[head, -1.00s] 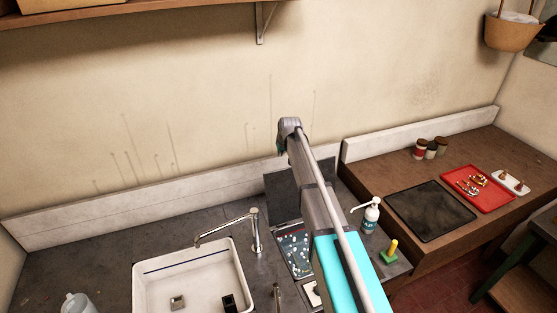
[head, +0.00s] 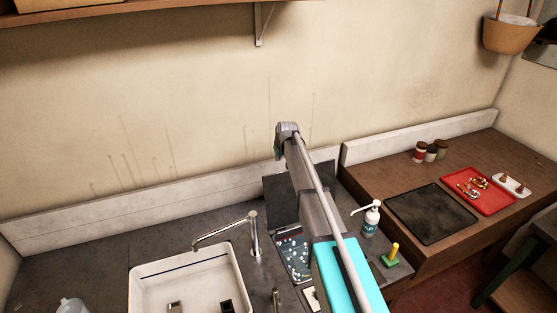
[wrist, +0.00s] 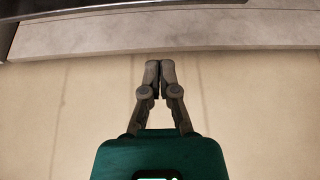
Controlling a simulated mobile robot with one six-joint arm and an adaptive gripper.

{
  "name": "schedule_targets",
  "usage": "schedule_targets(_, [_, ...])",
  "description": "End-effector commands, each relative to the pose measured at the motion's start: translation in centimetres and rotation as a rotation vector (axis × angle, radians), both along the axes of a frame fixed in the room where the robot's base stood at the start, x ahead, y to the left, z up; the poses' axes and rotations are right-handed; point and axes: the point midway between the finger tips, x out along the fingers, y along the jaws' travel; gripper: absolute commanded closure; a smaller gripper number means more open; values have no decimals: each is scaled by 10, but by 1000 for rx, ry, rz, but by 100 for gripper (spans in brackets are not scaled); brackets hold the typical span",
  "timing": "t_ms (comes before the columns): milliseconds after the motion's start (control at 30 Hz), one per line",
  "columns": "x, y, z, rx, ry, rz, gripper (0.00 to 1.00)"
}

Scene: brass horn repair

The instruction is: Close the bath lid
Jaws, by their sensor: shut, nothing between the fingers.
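The bath (head: 294,258) is a dark, narrow basin with pale specks or bubbles, set in the counter right of the sink. Its lid (head: 280,196) is a dark flat panel standing raised at the back of the bath, so the bath is open. My arm crosses in front and covers the right part of both. In the wrist view my gripper (wrist: 160,66) is shut and empty, with the wall and a pale backsplash strip behind it. In the head view the fingers are hidden, so their distance from the lid cannot be told.
A white sink (head: 185,280) with a faucet (head: 252,232) is on the left. A dark mat (head: 430,212) and red tray (head: 480,190) lie on the wooden bench.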

Motion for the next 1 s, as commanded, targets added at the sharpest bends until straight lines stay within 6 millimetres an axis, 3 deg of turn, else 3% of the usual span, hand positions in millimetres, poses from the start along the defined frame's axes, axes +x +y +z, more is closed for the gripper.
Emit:
schedule_targets(900, [32,12,-73,0,0,2,100])
schedule_targets(1000, [16,8,-64,0,0,1,100])
